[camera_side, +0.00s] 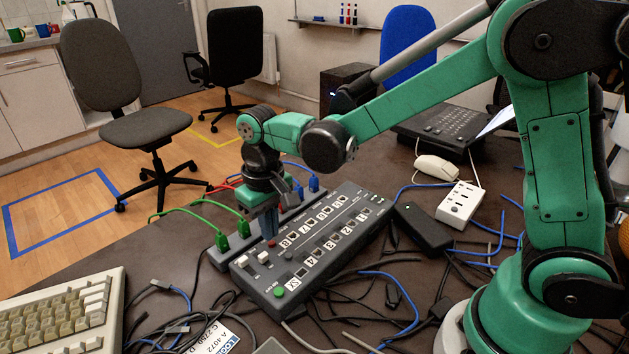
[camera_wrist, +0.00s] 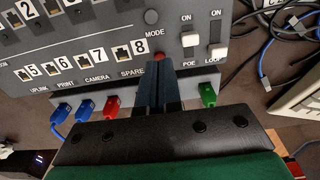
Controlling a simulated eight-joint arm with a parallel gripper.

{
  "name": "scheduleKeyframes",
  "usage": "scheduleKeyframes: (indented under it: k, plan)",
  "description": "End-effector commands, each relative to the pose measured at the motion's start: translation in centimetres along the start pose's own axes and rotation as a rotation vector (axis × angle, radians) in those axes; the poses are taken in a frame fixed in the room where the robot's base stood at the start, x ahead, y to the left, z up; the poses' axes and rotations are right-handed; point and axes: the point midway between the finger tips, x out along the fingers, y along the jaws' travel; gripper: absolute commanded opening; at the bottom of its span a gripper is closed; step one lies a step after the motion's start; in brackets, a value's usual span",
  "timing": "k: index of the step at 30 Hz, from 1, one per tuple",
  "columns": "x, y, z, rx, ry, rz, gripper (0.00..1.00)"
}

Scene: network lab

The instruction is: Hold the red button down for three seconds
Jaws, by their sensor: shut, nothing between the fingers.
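My gripper (camera_wrist: 160,68) is shut and empty. In the wrist view its fingertips reach the near edge of the red button and cover part of it. In the side view my gripper (camera_side: 268,234) points down at the box's far edge, near the white switches, and the red button is not clearly visible there. I cannot tell whether the fingertips touch the button or whether it is pressed in.
Two white rocker switches (camera_wrist: 190,39) labelled POE and LOOP sit beside the red button. A strip with green plugs (camera_side: 222,242), blue plugs and red plugs runs along the far side of the box. Loose cables (camera_side: 370,290) and a keyboard (camera_side: 60,312) lie around it.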

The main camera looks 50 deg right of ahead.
Motion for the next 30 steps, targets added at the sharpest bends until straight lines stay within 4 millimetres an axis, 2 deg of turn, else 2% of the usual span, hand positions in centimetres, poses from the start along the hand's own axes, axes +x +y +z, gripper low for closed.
scheduleKeyframes:
  k: [30]
  plan:
    - [0.59, 0.00, -0.01, 0.000, 0.000, 0.000, 0.00]
